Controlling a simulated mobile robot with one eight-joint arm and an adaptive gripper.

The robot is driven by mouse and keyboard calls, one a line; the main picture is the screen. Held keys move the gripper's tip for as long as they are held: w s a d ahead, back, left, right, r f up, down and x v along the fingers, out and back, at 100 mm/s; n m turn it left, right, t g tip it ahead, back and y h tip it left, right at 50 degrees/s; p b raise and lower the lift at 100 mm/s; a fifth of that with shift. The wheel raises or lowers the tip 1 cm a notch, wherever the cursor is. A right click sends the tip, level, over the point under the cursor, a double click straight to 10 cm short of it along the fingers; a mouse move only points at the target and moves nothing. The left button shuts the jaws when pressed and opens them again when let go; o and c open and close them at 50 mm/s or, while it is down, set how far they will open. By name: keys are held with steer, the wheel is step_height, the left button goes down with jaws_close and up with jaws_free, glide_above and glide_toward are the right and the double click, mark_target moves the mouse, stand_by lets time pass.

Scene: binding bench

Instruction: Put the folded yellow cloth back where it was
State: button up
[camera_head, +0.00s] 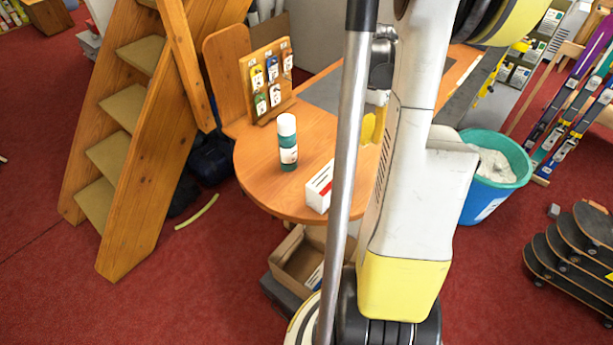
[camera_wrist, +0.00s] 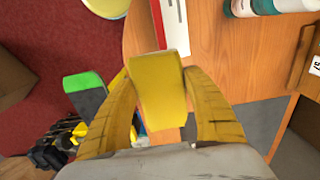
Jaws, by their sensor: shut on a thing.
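In the wrist view, the folded yellow cloth (camera_wrist: 158,92) is a small, thick yellow block between the two yellow fingers of my gripper (camera_wrist: 160,80). The fingers are shut on it, one at each side. It is over or near the edge of the wooden bench (camera_wrist: 215,55); the height above the top cannot be told. In the head view, a bit of yellow (camera_head: 370,126) shows between the grey pole and my arm; whether it is cloth or finger cannot be told.
On the bench (camera_head: 255,165) stand a green and white bottle (camera_head: 288,143), a white box with red (camera_head: 317,190) near the front edge, and a tag rack (camera_head: 270,80). A cardboard box (camera_head: 290,262) lies below. The bench's left front is clear.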

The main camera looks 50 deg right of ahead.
glide_above(329, 176)
step_height(329, 176, down, 7)
steer(key=shift+r+b, duration=0.15)
steer(key=shift+b, duration=0.25)
steer(key=shift+f+b, duration=0.3)
steer(key=shift+f, duration=1.65)
steer(key=shift+f, duration=0.2)
steer(key=o, duration=1.2)
steer(key=shift+r, duration=0.1)
